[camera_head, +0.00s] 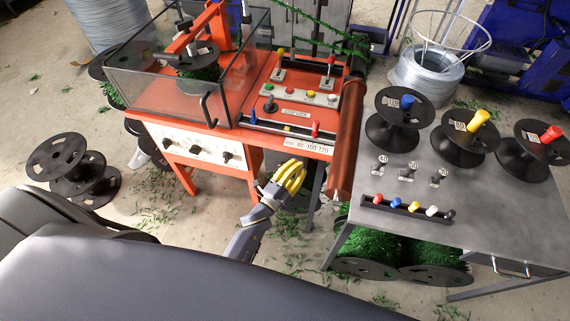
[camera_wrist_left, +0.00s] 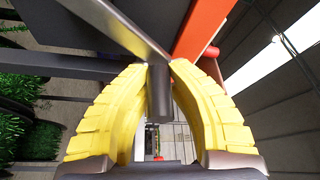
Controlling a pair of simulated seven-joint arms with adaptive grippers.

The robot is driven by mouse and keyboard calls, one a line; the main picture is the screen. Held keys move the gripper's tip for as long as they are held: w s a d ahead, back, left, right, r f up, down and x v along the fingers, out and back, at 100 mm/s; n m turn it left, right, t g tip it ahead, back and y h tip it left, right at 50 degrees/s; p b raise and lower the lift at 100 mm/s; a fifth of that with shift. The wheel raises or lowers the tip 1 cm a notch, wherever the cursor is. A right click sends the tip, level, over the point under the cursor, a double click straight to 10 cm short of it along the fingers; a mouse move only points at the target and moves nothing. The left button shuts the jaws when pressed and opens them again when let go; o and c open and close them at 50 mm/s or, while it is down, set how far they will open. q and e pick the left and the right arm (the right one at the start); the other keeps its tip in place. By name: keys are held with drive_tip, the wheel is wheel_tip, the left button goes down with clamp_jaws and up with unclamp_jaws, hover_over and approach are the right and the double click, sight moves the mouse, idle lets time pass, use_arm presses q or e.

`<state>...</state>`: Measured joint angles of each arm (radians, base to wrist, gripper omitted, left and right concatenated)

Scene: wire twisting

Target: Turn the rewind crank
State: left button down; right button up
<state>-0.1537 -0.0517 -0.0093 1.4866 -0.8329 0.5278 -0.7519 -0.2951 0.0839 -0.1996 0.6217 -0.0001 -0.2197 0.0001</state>
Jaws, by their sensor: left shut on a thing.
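My left gripper (camera_head: 290,177) has yellow fingers and is at the front of the orange machine (camera_head: 215,160), just below its front edge. In the left wrist view its fingers (camera_wrist_left: 158,82) close around a dark cylindrical handle (camera_wrist_left: 158,104). The handle joins a grey bar (camera_wrist_left: 118,24) running toward the upper left; this looks like the rewind crank. In the head view the crank is hidden behind the gripper and cannot be made out. My right gripper is not in view.
A grey metal table (camera_head: 480,205) with black spools (camera_head: 400,122) and a row of coloured pegs stands at the right. A red-brown roller (camera_head: 345,140) hangs at the machine's right side. Empty spools (camera_head: 72,168) and green clippings lie on the floor at left.

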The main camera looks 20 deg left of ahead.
use_arm(q)
wheel_tip(320, 180, down, 13)
drive_tip(key=d+m+g+y, duration=0.1)
drive_tip(key=m+g+y, duration=0.3)
drive_tip(key=m, duration=1)
drive_tip(key=shift+d+g, duration=0.3)
drive_tip(key=shift+w, duration=0.1)
drive_tip(key=c, duration=1.3)
unclamp_jaws()
drive_tip(key=shift+c, duration=0.2)
drive_tip(key=v, duration=1.2)
drive_tip(key=shift+o, duration=0.4)
drive_tip(key=shift+r, duration=0.1)
